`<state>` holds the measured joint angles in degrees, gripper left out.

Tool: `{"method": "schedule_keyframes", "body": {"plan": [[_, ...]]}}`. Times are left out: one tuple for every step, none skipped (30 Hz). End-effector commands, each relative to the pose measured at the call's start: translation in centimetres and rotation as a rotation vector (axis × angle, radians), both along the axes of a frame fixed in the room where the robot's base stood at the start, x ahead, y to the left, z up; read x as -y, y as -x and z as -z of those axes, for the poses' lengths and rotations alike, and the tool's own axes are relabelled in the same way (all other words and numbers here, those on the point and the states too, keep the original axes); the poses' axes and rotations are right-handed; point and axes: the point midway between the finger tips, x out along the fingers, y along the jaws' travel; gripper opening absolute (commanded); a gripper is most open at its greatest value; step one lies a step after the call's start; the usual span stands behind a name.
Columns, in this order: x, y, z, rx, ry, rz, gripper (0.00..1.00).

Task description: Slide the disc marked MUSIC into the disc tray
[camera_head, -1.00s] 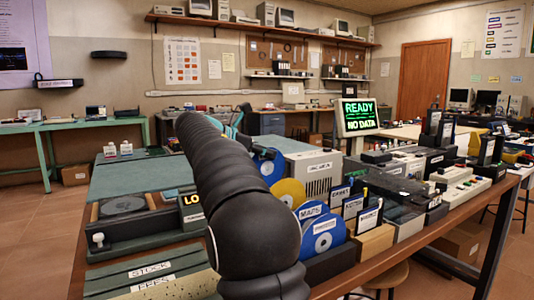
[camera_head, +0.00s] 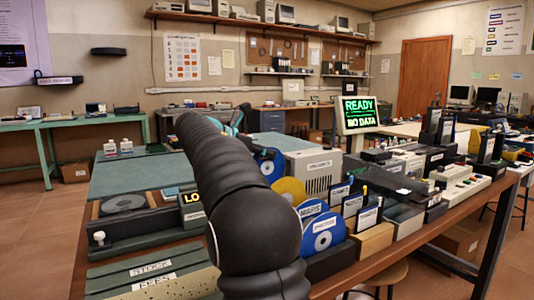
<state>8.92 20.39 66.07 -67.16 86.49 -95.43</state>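Several discs stand upright in a dark rack to the right of my arm. They are a blue disc (camera_head: 270,172) partly behind my arm, a yellow disc (camera_head: 290,187), a blue disc labelled MAPS (camera_head: 309,223) and a front blue disc (camera_head: 322,241) whose label seems to read PHOTOS. I cannot read MUSIC on any disc. A dark unit with a round recess (camera_head: 123,203), which looks like the disc tray, lies at the left, apart from my arm. My gripper (camera_head: 238,121) is mostly hidden behind my black arm; only teal and black parts show.
A screen (camera_head: 358,114) reads READY, NO DATA. A beige box (camera_head: 314,173) stands behind the discs. Card holders (camera_head: 369,216) and grey units crowd the right. A sign (camera_head: 192,198) beside the recess is partly covered by my arm. The green mat (camera_head: 130,176) has bare room.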

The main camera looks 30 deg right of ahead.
Motion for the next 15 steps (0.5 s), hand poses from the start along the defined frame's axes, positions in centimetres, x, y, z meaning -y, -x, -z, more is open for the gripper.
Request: {"method": "schedule_keyframes", "body": {"plan": [[0.0,0.0,0.2,0.0,0.0,0.0,0.0],[0.0,0.0,0.2,0.0,0.0,0.0,0.0],[0.0,0.0,0.4,0.0,0.0,0.0,0.0],[0.0,0.0,0.5,0.0,0.0,0.0,0.0],[0.0,0.0,0.6,0.0,0.0,0.0,0.0],[0.0,0.0,0.8,0.0,0.0,0.0,0.0],[0.0,0.0,0.9,0.0,0.0,0.0,0.0],[0.0,0.0,1.0,0.0,0.0,0.0,0.0],[0.0,0.0,1.2,-0.001,0.0,0.0,0.0],[0.0,0.0,1.3,-0.001,0.0,0.0,0.0],[0.0,0.0,1.4,-0.001,0.0,0.0,0.0],[0.0,0.0,1.6,-0.001,0.0,0.0,0.0],[0.0,0.0,1.7,-0.001,0.0,0.0,0.0],[0.0,0.0,1.8,-0.001,0.0,0.0,0.0],[0.0,0.0,1.9,-0.001,0.0,0.0,0.0]]}}
